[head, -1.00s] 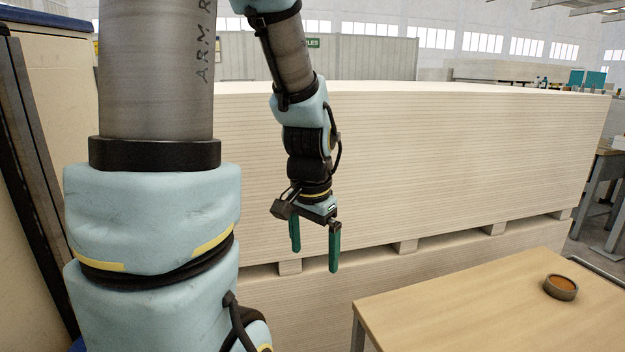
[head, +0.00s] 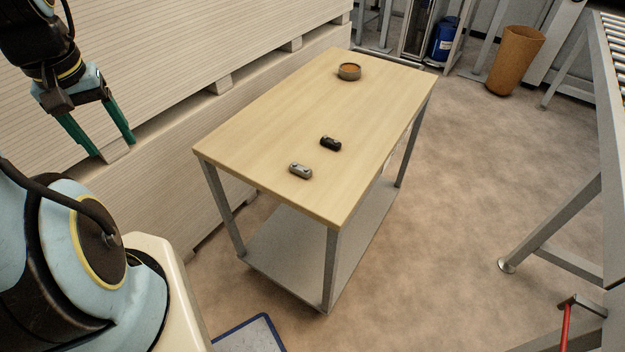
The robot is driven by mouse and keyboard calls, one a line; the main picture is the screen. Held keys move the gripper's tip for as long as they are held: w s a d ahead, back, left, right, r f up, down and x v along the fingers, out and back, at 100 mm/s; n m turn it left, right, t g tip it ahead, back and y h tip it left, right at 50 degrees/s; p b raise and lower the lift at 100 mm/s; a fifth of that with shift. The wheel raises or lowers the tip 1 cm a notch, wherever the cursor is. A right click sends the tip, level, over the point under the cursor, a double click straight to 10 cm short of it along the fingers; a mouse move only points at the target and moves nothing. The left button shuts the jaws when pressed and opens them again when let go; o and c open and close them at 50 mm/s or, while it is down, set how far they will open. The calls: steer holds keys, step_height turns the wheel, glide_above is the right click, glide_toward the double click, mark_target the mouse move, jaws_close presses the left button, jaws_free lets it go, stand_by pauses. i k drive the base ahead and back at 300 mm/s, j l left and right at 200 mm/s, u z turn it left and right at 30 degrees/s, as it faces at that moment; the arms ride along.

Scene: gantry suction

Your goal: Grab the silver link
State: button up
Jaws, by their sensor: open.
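The silver link (head: 300,171) is a small grey piece lying on the near part of the wooden table top (head: 255,135). A black link (head: 330,143) of similar shape lies just behind it and to the right, apart from it. My gripper (head: 117,148) has green fingers, spread open and empty, pointing down. It hangs at the upper left, left of the table and well apart from the silver link, in front of the stacked boards.
A round dish with an orange inside (head: 349,71) stands at the table's far end. Stacked pale boards (head: 200,45) run along the table's left side. A brown bin (head: 515,62) and a conveyor frame (head: 560,220) stand to the right. Open floor lies between.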

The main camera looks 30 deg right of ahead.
mark_target(299, 170)
steer(key=k+z, duration=0.15)
steer(key=z, duration=0.55)
